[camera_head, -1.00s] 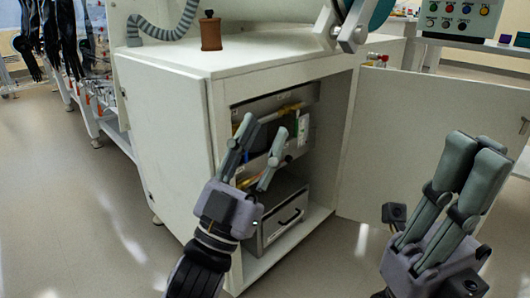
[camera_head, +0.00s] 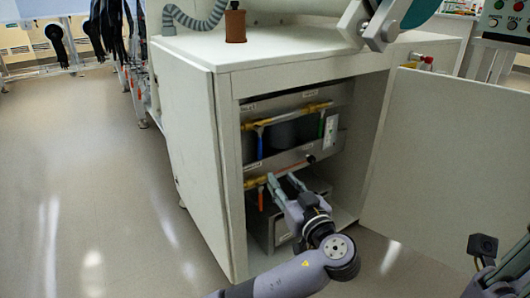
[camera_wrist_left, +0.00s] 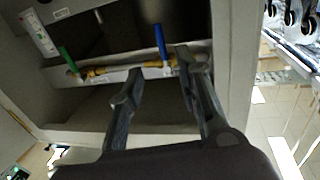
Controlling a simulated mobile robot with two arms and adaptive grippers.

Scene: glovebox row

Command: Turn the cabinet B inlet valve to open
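The open cabinet (camera_head: 225,150) shows pipework inside. A brass pipe (camera_head: 292,115) runs along its upper panel, with a blue handle (camera_head: 260,143) hanging down at left and a green handle (camera_head: 322,124) at right. An orange-red handle (camera_head: 261,198) sits at a lower brass fitting (camera_head: 256,182). My left gripper (camera_head: 281,178) is open and empty at the cabinet opening, below the upper pipe. In the left wrist view the blue handle (camera_wrist_left: 160,40) shows beyond the spread fingers (camera_wrist_left: 160,72). My right gripper (camera_head: 505,265) is mostly cut off.
The cabinet door (camera_head: 445,165) stands open to the right. A grey drawer unit (camera_head: 283,233) sits on the cabinet floor behind my left arm. The white top (camera_head: 290,45) carries a brown cylinder (camera_head: 235,24) and a grey hose (camera_head: 195,22). Floor at left is clear.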

